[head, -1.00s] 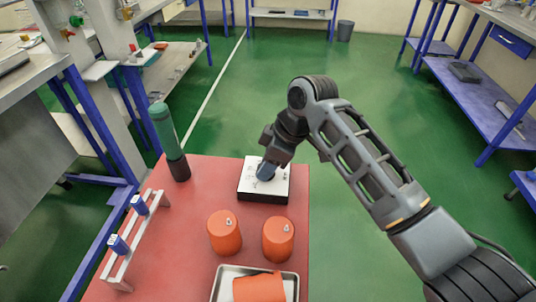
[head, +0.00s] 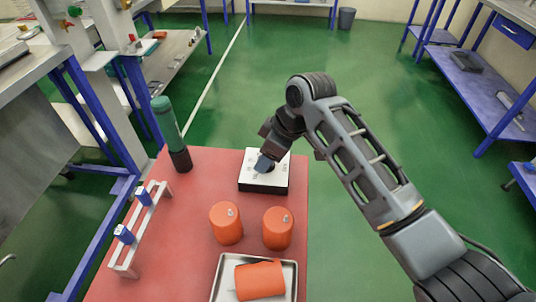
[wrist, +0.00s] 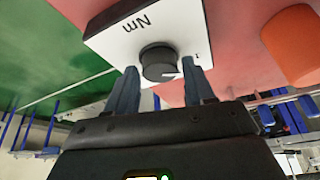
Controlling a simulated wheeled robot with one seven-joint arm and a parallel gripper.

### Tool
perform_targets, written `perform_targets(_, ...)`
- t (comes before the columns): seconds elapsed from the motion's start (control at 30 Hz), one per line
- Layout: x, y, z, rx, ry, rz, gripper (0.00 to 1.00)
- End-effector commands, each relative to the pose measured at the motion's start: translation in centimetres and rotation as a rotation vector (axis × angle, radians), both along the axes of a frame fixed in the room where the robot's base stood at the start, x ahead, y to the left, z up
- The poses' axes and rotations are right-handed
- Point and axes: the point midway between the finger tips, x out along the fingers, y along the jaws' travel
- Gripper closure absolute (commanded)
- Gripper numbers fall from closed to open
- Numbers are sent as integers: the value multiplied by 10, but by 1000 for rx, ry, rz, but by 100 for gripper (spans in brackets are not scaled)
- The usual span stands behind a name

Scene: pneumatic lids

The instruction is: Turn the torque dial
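The torque dial (wrist: 158,62) is a dark round knob with a pale mark on its rim. It stands on the white top of a box (head: 265,187) with black sides, at the back right of the red table. "Nm" is printed on the white top (wrist: 120,38) in the wrist view. My gripper (head: 265,165) reaches down onto the box and hides the dial in the head view. In the wrist view my gripper (wrist: 158,75) is open, with one fingertip on either side of the dial. Narrow gaps seem to show between the fingers and the dial; contact is unclear.
Two orange canisters (head: 226,223) (head: 277,228) stand in front of the box. Another orange canister (head: 260,280) lies in a metal tray (head: 220,285). A green-and-black cylinder (head: 170,133) and a white rack (head: 132,245) with blue pieces are on the left.

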Motion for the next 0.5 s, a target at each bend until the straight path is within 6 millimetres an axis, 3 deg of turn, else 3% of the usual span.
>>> perform_targets(0.13, 0, 0, -1, -1, 1, 0, 33)
perform_targets(0.37, -1, -1, 0, -1, 3, 0, 33)
perform_targets(0.5, -1, -4, 9, -1, 1, 0, 33)
